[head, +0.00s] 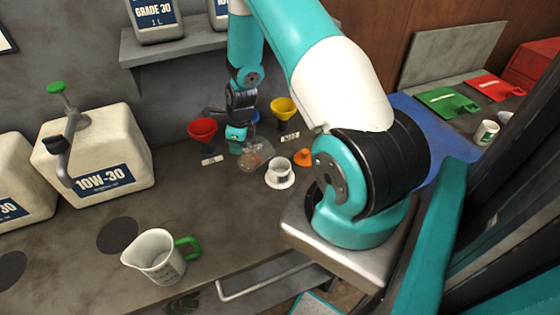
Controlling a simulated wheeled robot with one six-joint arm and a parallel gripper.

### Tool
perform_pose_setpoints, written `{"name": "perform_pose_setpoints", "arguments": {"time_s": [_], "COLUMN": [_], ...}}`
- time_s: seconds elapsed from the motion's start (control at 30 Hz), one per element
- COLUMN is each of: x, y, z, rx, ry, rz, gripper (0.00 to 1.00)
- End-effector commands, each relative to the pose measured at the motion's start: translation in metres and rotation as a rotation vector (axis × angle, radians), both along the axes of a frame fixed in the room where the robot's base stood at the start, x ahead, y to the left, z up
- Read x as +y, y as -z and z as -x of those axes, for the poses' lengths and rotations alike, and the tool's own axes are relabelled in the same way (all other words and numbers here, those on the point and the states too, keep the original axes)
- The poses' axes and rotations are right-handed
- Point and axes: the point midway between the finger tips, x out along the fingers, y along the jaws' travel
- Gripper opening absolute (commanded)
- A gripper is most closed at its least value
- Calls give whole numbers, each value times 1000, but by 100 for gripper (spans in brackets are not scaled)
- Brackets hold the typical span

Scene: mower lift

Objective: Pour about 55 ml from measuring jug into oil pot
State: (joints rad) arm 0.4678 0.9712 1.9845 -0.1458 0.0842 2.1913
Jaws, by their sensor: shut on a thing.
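My gripper (238,138) is at the back of the bench, pointing down and shut on a clear vessel (252,160), which appears to be the measuring jug. The vessel looks tilted, with a reddish tint low in it. Its handle and liquid level are too small to tell. A small white pot (279,166) with a dark label, likely the oil pot, stands upright on a white saucer (280,183) just right of the clear vessel. I cannot tell whether the vessel's rim is over the pot or whether liquid is flowing.
A white graduated jug with a green handle (160,257) stands at the front left. A 10W-30 canister (98,157) stands behind it. Red (203,130) and yellow (284,107) funnels flank my gripper. An orange piece (303,157) lies right of the pot.

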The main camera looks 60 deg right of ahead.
Motion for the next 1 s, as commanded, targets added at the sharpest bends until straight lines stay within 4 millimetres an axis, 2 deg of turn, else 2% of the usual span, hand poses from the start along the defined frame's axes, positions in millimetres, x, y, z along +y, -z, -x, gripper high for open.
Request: {"name": "perform_pose_setpoints", "arguments": {"time_s": [0.1,0.33,0.5,1.0], "x": [-6,-12,-14,-18], "y": [-13,-23,-19,-33], "z": [10,19,24,32], "rx": [-66,-198,-284,-403], "ry": [6,7,4,2], "rz": [-36,-108,-156,-219], "gripper": [0,0,0,0]}}
